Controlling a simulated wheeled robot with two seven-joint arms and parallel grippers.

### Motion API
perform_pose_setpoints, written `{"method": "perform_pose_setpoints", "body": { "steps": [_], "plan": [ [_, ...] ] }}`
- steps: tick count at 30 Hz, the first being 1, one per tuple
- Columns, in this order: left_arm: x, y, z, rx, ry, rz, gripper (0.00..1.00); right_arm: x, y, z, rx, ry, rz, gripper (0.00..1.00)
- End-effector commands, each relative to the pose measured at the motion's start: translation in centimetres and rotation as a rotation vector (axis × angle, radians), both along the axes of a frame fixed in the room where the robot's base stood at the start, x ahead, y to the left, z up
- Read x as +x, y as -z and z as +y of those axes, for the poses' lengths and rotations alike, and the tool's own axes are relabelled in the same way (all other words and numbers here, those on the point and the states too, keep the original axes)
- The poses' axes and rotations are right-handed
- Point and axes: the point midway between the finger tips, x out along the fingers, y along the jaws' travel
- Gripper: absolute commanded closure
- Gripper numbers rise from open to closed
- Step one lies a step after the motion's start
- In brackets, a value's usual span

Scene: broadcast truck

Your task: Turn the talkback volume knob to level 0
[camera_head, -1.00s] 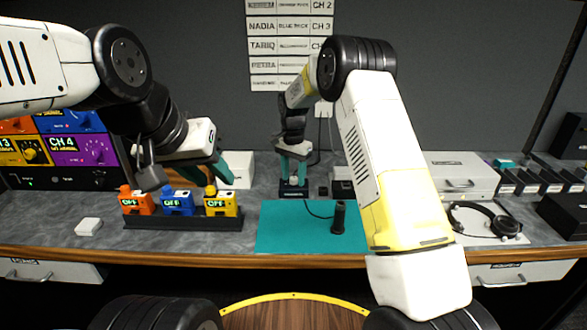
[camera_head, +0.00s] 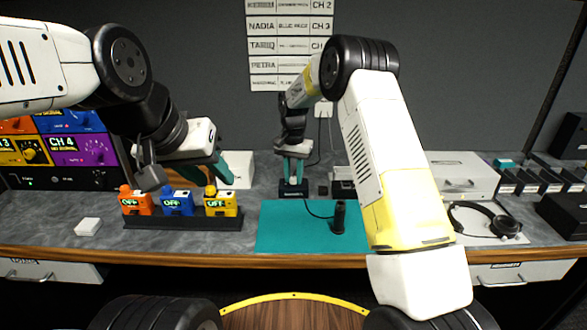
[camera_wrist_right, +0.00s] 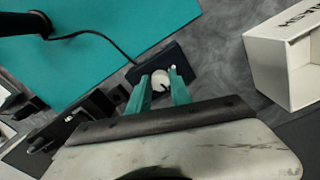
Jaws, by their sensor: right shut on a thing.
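The talkback box is a small dark block (camera_head: 294,194) on the counter behind the teal mat, with a pale round knob on top. In the right wrist view, the white knob (camera_wrist_right: 160,84) has a dark mark on its lower right part, and the dark box (camera_wrist_right: 180,62) extends behind it. My right gripper (camera_head: 294,174) points down over the box, its teal fingers on either side of the knob and shut on it. The level scale cannot be read. My left gripper (camera_head: 219,181) is open and empty above the yellow beltpack, away from the knob.
Orange, blue and yellow beltpacks (camera_head: 178,202) stand in a black rack (camera_head: 180,223) at left. A microphone (camera_head: 339,215) stands on the teal mat (camera_head: 285,230), its cable running to the box. A white box (camera_wrist_right: 280,60) is near the right gripper. Headphones (camera_head: 485,218) lie at right.

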Motion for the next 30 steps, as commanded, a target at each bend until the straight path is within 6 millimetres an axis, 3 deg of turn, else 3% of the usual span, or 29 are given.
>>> {"method": "perform_pose_setpoints", "body": {
  "steps": [30],
  "plan": [
    [0.00, 0.00, 0.00, 0.000, 0.000, 0.000, 0.64, 0.06, -0.08, -0.20, 0.001, -0.958, -0.001, 1.00]
  ]
}}
